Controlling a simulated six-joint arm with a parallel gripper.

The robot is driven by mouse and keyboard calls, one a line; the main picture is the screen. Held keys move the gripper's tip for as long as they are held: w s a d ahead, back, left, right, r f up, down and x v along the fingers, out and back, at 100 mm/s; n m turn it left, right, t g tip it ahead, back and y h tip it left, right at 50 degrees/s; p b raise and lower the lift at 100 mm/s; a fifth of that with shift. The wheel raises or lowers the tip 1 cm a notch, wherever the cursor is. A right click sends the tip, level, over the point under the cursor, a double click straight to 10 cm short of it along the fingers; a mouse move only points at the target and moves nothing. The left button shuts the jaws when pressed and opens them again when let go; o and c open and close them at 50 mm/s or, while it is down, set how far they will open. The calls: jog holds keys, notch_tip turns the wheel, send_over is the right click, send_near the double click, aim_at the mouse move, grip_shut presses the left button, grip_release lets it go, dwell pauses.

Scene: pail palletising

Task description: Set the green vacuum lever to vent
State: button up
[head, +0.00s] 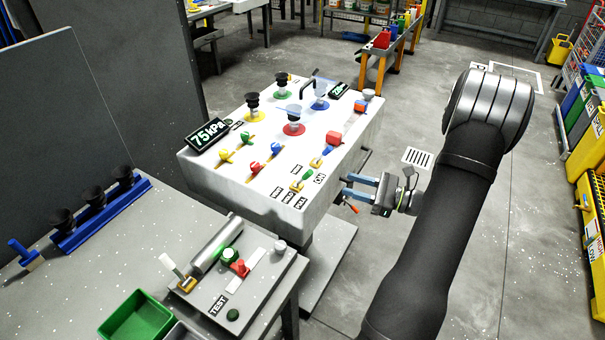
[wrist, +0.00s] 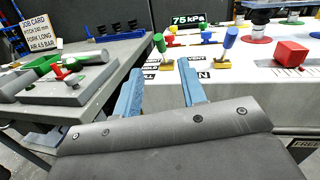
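The green lever (head: 307,175) stands on a yellow base near the front right of the white console's top. In the wrist view the green lever (wrist: 159,43) rises from its yellow base (wrist: 164,63) just beyond my fingertips, leaning a little left. Labels lie near it; VENT (wrist: 196,58) is readable, others are partly hidden by my fingers. I cannot tell which label the lever points at. My gripper (head: 347,185) is open and empty, right of the console's edge in the head view. In the wrist view its blue fingers (wrist: 157,80) are wide apart, touching nothing visible.
A blue lever (wrist: 231,37) on a yellow base stands right of the green one. A red block (wrist: 291,54) is farther right. Small levers, coloured knobs and a 75 kPa display (head: 208,134) share the console (head: 235,187). A test bench (head: 250,300) stands at the front.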

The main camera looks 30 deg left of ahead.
aim_at(304, 178)
jog(key=shift+h, duration=0.4)
jog(key=s+a, duration=0.1)
jog(key=a, duration=0.4)
jog(key=s+a, duration=0.1)
jog(key=a, duration=0.8)
jog(key=shift+s+a, duration=0.4)
grip_shut()
